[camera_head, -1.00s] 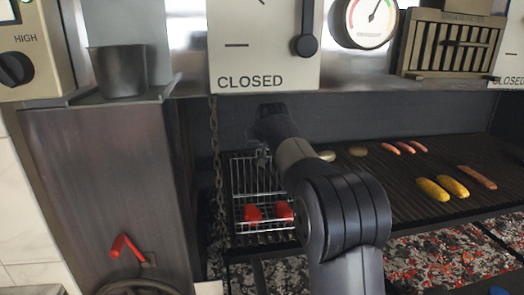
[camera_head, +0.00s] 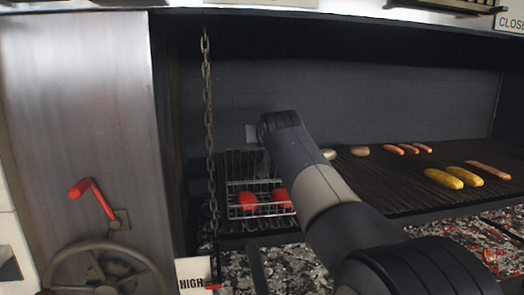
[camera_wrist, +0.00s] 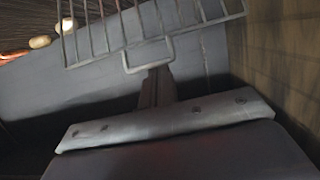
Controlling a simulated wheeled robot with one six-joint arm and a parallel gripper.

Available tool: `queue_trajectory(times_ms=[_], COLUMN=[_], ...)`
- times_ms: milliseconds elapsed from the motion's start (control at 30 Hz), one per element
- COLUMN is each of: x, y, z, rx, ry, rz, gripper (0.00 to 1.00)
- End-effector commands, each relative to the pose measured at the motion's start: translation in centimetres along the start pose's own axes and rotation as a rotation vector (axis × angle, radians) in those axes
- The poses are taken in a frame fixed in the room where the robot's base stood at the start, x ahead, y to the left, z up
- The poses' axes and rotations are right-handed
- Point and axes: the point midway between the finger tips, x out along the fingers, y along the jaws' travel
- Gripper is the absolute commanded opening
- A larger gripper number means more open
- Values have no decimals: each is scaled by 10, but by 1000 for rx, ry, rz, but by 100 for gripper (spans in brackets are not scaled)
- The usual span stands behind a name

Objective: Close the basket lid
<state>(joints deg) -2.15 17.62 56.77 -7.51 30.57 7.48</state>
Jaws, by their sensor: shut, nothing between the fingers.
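The wire basket (camera_head: 262,211) sits on the left end of the grill, with red pieces of food (camera_head: 247,200) inside. Its wire lid (camera_head: 238,165) stands raised at the back of the basket, faint against the dark wall. In the wrist view the lid's bars (camera_wrist: 167,22) and a small wire loop (camera_wrist: 148,66) cross the top. My gripper (camera_wrist: 157,78) is shut and empty, its tips close to the loop; I cannot tell whether they touch it. In the head view my arm hides part of the lid and basket.
A chain (camera_head: 209,120) hangs just left of the basket. Sausages (camera_head: 408,148) and corn-like yellow pieces (camera_head: 455,177) lie to the right on the grate. A wheel with a red handle (camera_head: 92,197) is at the left. The back wall stands close behind.

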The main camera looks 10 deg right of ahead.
Motion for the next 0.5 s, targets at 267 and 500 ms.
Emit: queue_trajectory(times_ms=[267, 500], x=[-15, -27], y=[0, 0], z=[27, 42], rx=[0, 1], ry=[130, 241], rz=[-1, -1], gripper=[0, 0])
